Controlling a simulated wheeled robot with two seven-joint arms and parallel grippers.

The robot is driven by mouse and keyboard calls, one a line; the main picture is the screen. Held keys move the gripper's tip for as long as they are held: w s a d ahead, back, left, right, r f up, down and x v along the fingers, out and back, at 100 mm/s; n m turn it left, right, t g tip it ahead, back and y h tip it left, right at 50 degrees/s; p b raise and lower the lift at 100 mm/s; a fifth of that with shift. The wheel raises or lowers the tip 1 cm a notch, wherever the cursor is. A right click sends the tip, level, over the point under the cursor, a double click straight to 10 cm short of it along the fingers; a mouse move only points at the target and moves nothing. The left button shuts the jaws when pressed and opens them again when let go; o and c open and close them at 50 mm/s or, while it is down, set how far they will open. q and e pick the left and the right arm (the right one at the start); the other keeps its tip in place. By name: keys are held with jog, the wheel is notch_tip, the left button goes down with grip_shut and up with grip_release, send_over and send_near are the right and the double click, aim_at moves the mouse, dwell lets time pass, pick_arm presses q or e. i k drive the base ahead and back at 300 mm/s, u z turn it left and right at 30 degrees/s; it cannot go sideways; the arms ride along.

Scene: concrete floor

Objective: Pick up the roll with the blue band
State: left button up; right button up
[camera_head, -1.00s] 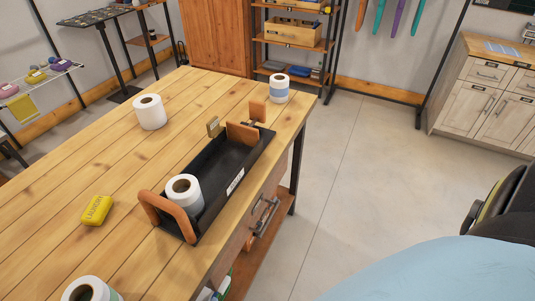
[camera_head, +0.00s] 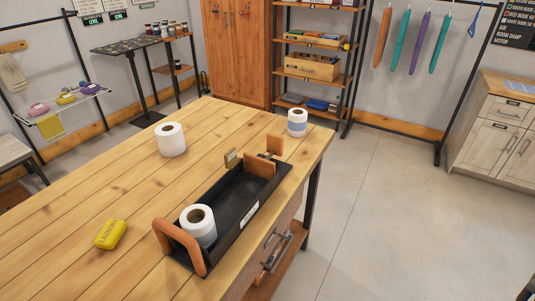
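The roll with the blue band (camera_head: 297,123) stands upright near the far right corner of the wooden table (camera_head: 110,185). A plain white roll (camera_head: 171,139) stands upright near the table's far left edge. Another roll (camera_head: 199,226) stands in the near end of a black tray (camera_head: 228,205) with wooden handles; its lower side looks faintly bluish. Neither of my grippers is in view.
A yellow soap-like block (camera_head: 110,234) lies on the table left of the tray. A shelf rack (camera_head: 315,60) and a wooden cabinet (camera_head: 236,50) stand behind the table. The concrete floor (camera_head: 375,210) to the right is open.

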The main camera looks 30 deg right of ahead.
aim_at(296, 121)
jog(key=k, duration=0.5)
jog(key=z, duration=2.05)
jog(key=i, duration=2.3)
jog(key=u, duration=3.1)
jog(key=i, duration=0.5)
jog(key=z, duration=0.05)
